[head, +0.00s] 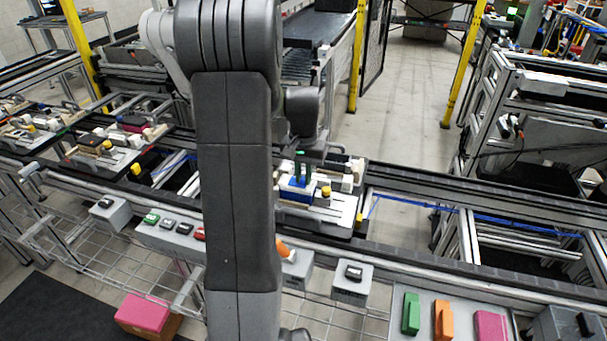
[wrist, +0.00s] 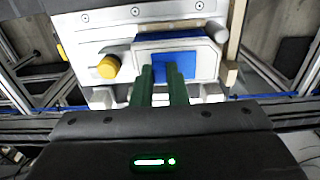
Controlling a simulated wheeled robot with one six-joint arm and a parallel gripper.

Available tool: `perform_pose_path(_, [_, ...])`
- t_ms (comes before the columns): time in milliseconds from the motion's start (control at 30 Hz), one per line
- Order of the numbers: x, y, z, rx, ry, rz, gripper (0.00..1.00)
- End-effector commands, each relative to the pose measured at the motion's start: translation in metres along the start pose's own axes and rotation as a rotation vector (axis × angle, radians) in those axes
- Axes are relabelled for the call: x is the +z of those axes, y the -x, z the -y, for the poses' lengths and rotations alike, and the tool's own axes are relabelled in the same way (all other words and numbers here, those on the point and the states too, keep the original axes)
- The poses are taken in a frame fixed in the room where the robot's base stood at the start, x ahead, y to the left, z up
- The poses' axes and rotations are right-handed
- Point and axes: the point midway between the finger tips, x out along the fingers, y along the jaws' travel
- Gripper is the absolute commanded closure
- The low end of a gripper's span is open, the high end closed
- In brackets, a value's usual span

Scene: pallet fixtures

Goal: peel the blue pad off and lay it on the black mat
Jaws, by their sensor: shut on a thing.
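The blue pad (wrist: 187,63) shows around and between the green fingers of my gripper (wrist: 160,67) in the wrist view. My gripper is shut on it, and the fingers hide part of it. A wider blue strip (wrist: 180,42) lies just behind, in a pale metal fixture (wrist: 205,60); I cannot tell whether it is the same piece. In the head view my gripper (head: 301,168) is over the fixture on the rail, with blue (head: 296,185) right below it. A flat dark mat (head: 60,312) lies at the lower left of the head view.
A yellow knob (wrist: 107,67) sits left of the pad on the fixture. A pink block (head: 142,311) lies beside the dark mat. Control boxes (head: 352,281) line the rail's front. Green, orange and pink pieces (head: 444,320) lie at the lower right.

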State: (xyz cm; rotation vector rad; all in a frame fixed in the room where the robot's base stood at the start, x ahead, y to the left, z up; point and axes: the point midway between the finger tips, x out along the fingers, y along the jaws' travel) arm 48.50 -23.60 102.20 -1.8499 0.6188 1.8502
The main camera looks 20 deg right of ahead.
Motion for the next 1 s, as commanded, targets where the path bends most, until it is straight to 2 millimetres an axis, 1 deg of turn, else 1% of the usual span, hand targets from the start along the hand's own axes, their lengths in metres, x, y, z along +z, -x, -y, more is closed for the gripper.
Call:
perform_pose_path(33, [0.000, 0.000, 0.000, 0.000, 0.000, -0.001, 0.89])
perform_pose_path(100, [0.000, 0.000, 0.000, 0.000, 0.000, -0.001, 1.00])
perform_pose_path(833, [0.000, 0.006, 0.000, 0.000, 0.000, -0.001, 1.00])
perform_pose_path(1000, [0.000, 0.014, 0.000, 0.000, 0.000, -0.001, 1.00])
